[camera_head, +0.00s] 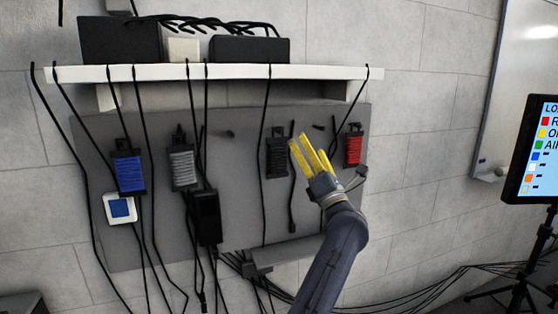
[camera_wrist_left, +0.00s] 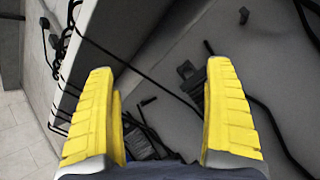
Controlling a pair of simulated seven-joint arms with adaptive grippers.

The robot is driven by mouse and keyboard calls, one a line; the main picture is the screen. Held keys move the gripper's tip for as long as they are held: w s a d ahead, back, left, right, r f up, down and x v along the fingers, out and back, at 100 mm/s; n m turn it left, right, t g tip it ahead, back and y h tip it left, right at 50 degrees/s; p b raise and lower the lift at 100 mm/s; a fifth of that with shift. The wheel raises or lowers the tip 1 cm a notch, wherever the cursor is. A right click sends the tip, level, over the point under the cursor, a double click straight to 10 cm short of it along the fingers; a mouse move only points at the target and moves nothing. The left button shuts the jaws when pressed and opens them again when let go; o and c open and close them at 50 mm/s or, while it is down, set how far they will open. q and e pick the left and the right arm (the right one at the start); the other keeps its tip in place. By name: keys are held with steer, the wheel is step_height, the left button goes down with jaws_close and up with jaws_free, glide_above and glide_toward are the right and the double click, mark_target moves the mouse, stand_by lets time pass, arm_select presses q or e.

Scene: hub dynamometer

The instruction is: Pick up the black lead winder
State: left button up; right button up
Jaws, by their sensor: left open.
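The black lead winder (camera_head: 277,157) hangs on the grey board in the head view, between the grey winder and the red winder. A dark winder, apparently the same one, shows in the left wrist view (camera_wrist_left: 192,87), partly hidden behind the right-hand finger. My left gripper (camera_head: 308,148) is just to the right of the black winder in the head view, its yellow fingers pointing up and left. It is open and empty in the left wrist view (camera_wrist_left: 160,70). The gap between fingers and winder in depth is unclear. My right gripper is not in view.
The blue winder (camera_head: 129,172), grey winder (camera_head: 183,167) and red winder (camera_head: 353,148) hang on the same board (camera_head: 235,165). A white shelf (camera_head: 230,72) juts out above. Black cables dangle in front of the board. A screen (camera_head: 535,150) stands at right.

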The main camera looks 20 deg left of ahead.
arm_select(q)
steer(key=s+a+n+g+h, duration=0.1)
steer(key=s+a+n+g, duration=0.15)
steer(key=n, duration=0.35)
steer(key=n+g+h, duration=0.1)
steer(key=g+h, duration=0.1)
steer(key=h, duration=0.3)
glide_toward(279, 157)
steer(key=x, duration=0.6)
steer(key=shift+w+d, duration=0.15)
steer(key=shift+w, duration=0.1)
steer(key=shift+x, duration=2.7)
steer(key=shift+s, duration=0.1)
steer(key=c, duration=1.4)
